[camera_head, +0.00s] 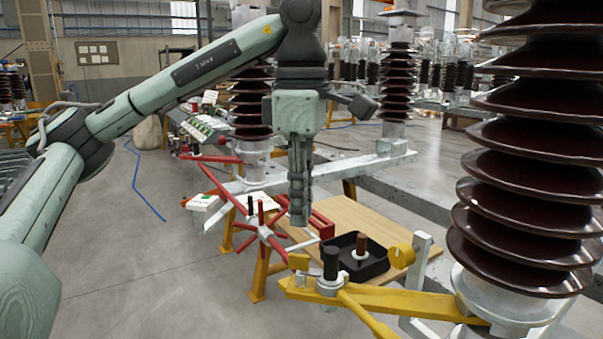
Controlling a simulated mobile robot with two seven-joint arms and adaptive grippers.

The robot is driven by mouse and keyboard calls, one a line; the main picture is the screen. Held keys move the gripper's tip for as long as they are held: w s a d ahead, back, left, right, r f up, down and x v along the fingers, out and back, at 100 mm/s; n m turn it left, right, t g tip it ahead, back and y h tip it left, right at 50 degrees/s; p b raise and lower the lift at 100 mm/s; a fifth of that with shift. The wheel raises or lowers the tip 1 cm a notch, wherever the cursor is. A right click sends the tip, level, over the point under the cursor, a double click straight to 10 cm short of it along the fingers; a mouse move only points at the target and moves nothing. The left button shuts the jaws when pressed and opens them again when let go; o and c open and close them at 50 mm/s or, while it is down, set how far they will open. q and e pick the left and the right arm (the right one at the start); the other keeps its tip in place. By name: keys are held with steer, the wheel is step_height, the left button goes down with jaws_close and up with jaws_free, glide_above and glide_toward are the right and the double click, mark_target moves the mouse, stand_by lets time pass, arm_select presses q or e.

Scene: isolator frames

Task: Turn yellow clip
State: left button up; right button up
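A yellow arm (390,301) with several yellow parts runs across the lower right, below the large brown insulator. A rounded yellow piece (401,256) stands near its right side by a grey bracket. A small yellow block (298,262) sits at its left end, beside a black upright post (331,262). I cannot tell for sure which of these is the yellow clip. My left gripper (299,213) points down above and left of the black post, apart from the yellow parts in the picture. Its fingers show nearly edge-on, so their opening is unclear. My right gripper is out of view.
A wooden table (352,217) bears a black tray (372,268). A red spoked wheel (262,231) stands left of my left gripper. The big brown insulator (525,150) fills the right side. Grey floor at the lower left is clear.

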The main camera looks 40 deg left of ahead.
arm_select(q)
steer(key=shift+r, duration=2.15)
